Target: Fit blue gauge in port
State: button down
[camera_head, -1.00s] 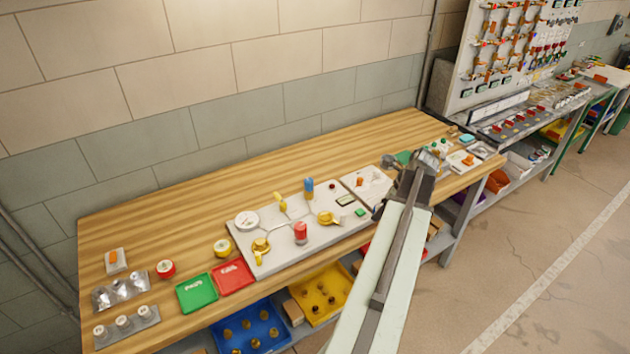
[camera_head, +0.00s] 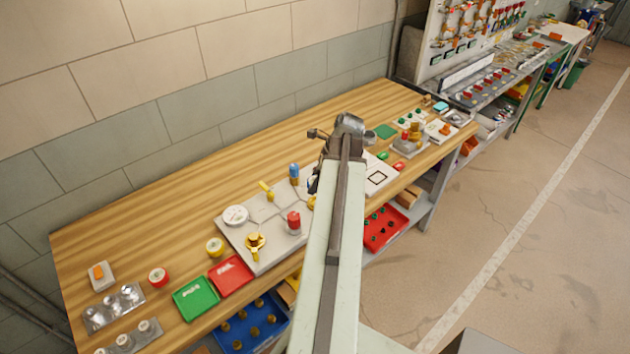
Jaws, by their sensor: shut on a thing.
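A blue-topped upright piece (camera_head: 294,172) stands on the pale grey board (camera_head: 270,252) on the wooden bench. I cannot tell whether it is the blue gauge. A round white dial gauge (camera_head: 235,215) lies at the board's left end. My arm reaches over the board's right side. My jaws and anything in them are hidden behind the arm. No port can be made out clearly, and the arm covers the board's right part.
Green (camera_head: 196,298) and red (camera_head: 231,275) trays lie left of the board. A white plate with a black square outline (camera_head: 381,174) is right of my arm. Bins (camera_head: 384,228) stand on the shelf below. The bench's back strip (camera_head: 220,175) is clear.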

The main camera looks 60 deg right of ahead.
jog(key=shift+f+b, duration=1.8)
jog(key=shift+f, duration=0.45)
jog(key=shift+s+f+b, duration=0.1)
jog(key=shift+f+b, duration=0.95)
dwell(0.5)
jog(key=c, duration=0.6)
grip_release()
jog(key=shift+o, duration=0.2)
jog(key=shift+r, duration=0.1)
notch_tip(320, 180, up, 8)
jog(key=p, duration=0.8)
